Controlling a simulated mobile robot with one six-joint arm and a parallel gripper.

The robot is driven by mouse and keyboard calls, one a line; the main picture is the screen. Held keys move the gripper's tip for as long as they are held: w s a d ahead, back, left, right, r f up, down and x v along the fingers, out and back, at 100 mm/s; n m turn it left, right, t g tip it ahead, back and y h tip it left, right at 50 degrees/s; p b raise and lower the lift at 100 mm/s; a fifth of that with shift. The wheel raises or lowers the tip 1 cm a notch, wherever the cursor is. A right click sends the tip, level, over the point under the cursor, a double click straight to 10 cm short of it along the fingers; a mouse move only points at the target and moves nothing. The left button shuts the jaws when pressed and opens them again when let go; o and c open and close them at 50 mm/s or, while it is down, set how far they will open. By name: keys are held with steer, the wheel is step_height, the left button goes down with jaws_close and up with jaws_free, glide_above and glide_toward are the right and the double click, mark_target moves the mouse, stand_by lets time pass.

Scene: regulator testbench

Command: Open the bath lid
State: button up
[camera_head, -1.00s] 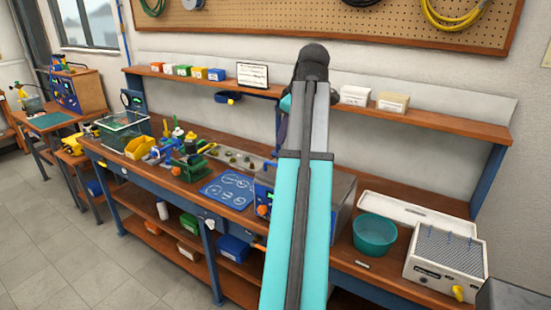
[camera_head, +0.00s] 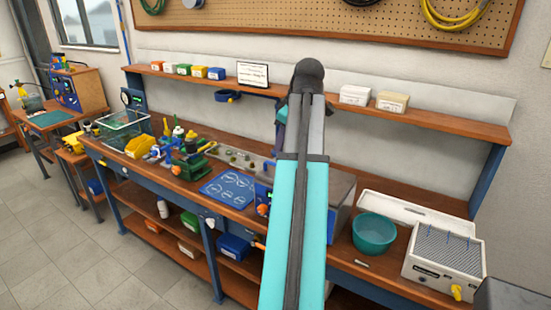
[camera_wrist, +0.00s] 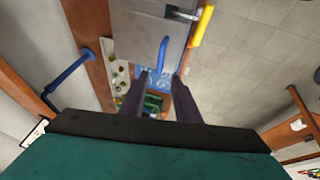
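A grey box (camera_head: 343,197), likely the bath, stands on the bench, partly hidden behind my arm in the head view. In the wrist view its grey flat top (camera_wrist: 135,38) shows with a blue bar handle (camera_wrist: 163,53); the lid looks shut. My gripper (camera_wrist: 163,82) is open, its two dark fingers apart with nothing between them. The handle appears just beyond the fingertips, apart from them as far as I can tell. In the head view the fingers are hidden behind my arm.
A teal bowl (camera_head: 374,233) and a white box with a mesh top (camera_head: 444,253) stand to the right. A blue mat (camera_head: 228,189), green fixtures and a clear tank (camera_head: 124,127) lie to the left. A shelf (camera_head: 430,119) with small boxes runs behind.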

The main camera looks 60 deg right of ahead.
steer(key=shift+p+x, duration=1.15)
steer(key=shift+x, duration=3.8)
jaws_close()
